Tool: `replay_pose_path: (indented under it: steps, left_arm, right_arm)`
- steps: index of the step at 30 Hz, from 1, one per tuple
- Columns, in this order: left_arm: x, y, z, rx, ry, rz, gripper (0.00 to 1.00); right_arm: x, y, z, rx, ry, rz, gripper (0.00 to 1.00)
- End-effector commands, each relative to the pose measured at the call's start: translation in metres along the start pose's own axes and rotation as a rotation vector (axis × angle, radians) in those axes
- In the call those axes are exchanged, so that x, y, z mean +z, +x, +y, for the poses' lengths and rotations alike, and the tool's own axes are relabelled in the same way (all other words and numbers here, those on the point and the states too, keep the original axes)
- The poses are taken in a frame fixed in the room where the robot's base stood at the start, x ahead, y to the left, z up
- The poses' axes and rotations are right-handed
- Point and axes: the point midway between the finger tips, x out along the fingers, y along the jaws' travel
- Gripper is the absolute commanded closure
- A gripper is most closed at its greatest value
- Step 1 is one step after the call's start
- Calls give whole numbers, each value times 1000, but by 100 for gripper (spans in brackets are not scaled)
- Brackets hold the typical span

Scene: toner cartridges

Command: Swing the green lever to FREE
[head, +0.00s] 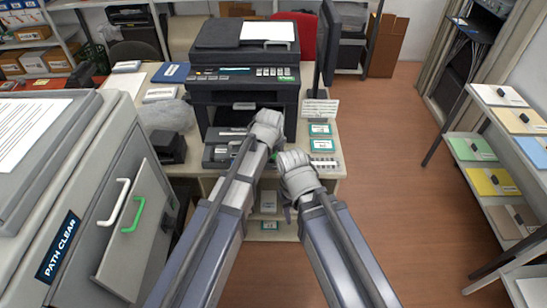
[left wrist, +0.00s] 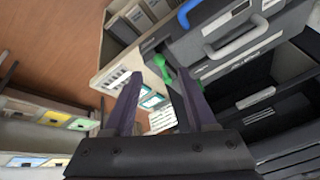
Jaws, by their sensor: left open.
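A small green lever (left wrist: 163,68) shows in the left wrist view, at the front of the dark printer and beside a blue handle (left wrist: 188,14). My left gripper (left wrist: 160,76) is open, its two fingers pointing toward the lever, which appears between the fingertips. I cannot tell whether they touch it. No FREE mark is legible.
Small cards and a white strip lie on the table (head: 325,110) right of the printer. Shelves (head: 500,150) stand at right; the floor between is clear.

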Motion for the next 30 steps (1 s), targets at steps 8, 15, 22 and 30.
replay_pose_path:
  steps: [8,15,22,30]
  left_arm:
    - [2,44,1,0,0,0,44]
    - [1,62,0,0,0,0,44]
    - [0,61,0,0,0,0,44]
    - [0,61,0,0,0,0,68]
  right_arm:
    - [-2,40,-4,0,0,0,50]
    - [-3,56,-5,0,0,0,50]
    - [-3,55,-5,0,0,0,50]
    - [-3,55,-5,0,0,0,50]
